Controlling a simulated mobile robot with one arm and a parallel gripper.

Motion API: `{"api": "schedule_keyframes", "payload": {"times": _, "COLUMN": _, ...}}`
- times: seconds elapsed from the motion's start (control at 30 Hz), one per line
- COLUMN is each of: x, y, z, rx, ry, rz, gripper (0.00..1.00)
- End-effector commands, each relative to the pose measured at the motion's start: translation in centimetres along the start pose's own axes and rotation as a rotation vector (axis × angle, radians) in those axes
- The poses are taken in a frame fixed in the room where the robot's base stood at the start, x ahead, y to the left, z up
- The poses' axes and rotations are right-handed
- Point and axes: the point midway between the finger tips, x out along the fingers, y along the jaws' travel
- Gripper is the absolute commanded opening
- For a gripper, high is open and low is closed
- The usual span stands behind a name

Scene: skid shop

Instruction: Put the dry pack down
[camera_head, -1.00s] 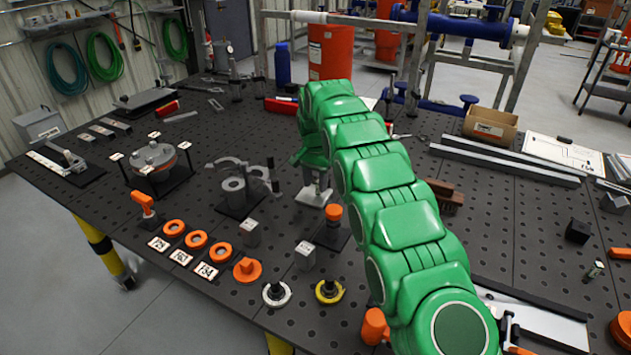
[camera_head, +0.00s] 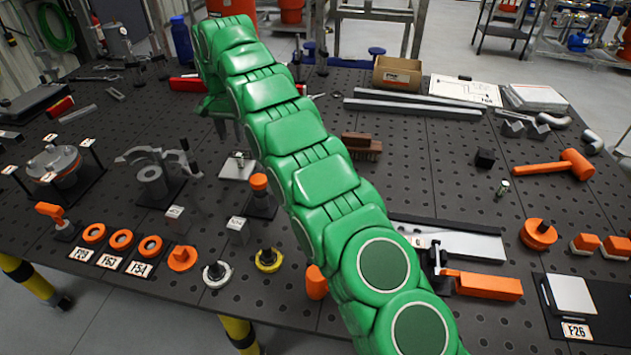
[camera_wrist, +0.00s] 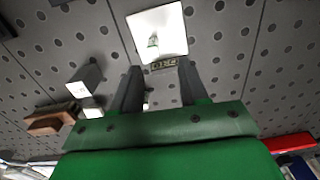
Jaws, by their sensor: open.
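A square white pad (camera_head: 238,166) lies on the dark perforated table; it also shows in the wrist view (camera_wrist: 172,22). A small pale and green item (camera_wrist: 152,42), perhaps the dry pack, lies on the pad near its middle; I cannot tell its exact form. It is a speck in the head view. A small label (camera_wrist: 163,63) sits at the pad's edge. My gripper (camera_wrist: 160,75) is open, its two dark fingers apart with nothing held between them.
An orange-topped cylinder (camera_head: 258,186) stands just in front of the pad. A clamp-like fixture (camera_head: 152,175) is to its left, a brown brush (camera_head: 362,147) to its right. Orange rings (camera_head: 121,239) line the front left. An orange mallet (camera_head: 560,165) lies at the right.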

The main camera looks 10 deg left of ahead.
Motion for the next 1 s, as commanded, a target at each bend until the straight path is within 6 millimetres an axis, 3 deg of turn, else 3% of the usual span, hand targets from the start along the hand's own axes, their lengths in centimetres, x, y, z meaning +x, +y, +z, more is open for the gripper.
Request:
{"api": "schedule_keyframes", "payload": {"times": 0.23, "x": -0.2, "y": 0.3, "z": -0.1, "rx": 0.001, "ry": 0.0, "rz": 0.001, "gripper": 0.44}}
{"api": "schedule_keyframes", "payload": {"times": 0.37, "x": -1.1, "y": 2.0, "z": -0.4, "rx": 0.006, "ry": 0.0, "rz": 0.009, "gripper": 0.44}}
{"api": "schedule_keyframes", "payload": {"times": 0.6, "x": -4.2, "y": 7.9, "z": -1.1, "rx": 0.018, "ry": 0.0, "rz": 0.026, "gripper": 0.44}}
{"api": "schedule_keyframes", "payload": {"times": 1.0, "x": -8.6, "y": 18.2, "z": 0.2, "rx": 0.036, "ry": -0.011, "rz": 0.052, "gripper": 0.44}}
